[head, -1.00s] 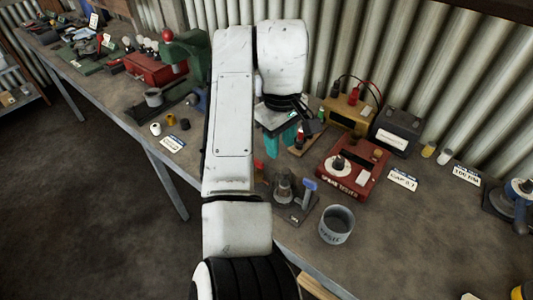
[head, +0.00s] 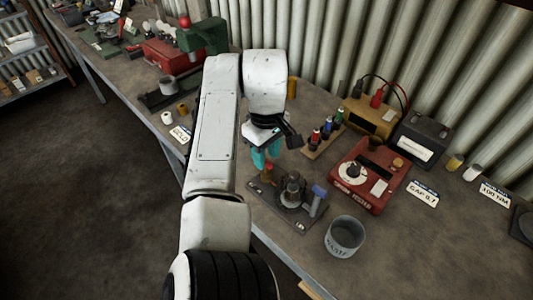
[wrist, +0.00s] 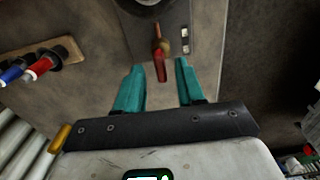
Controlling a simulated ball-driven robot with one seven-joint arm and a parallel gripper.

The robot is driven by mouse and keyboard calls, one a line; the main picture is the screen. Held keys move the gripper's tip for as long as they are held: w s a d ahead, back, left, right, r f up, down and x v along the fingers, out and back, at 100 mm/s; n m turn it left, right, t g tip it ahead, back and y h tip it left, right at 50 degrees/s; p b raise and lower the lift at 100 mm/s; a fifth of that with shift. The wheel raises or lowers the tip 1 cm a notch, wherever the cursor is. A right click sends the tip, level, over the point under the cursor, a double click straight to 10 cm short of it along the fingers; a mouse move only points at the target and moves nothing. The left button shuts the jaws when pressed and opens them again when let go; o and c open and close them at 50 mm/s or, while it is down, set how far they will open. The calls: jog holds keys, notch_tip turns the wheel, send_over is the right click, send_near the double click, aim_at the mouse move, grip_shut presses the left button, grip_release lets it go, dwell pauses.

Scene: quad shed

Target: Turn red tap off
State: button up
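The red tap (head: 267,173) sits on the left end of a dark base plate (head: 262,195) near the bench's front edge. In the wrist view its red lever (wrist: 160,66) points towards my gripper from a brass body (wrist: 163,46). My gripper (head: 265,155) has teal fingers and is just behind and above the tap. In the wrist view my gripper (wrist: 160,80) is open and empty, with the lever's end showing in the gap between the fingertips. I cannot tell whether they are level with it.
A blue-handled part (head: 318,196) stands on the same plate, beside a round grey fitting (head: 292,190). A grey pot (head: 344,236) is right of it. A red tester box (head: 366,176) and a rack of coloured tools (head: 323,140) stand behind. Bare bench lies between plate and rack.

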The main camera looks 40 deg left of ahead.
jog(key=shift+f, duration=0.65)
jog(key=shift+c, duration=0.4)
grip_shut()
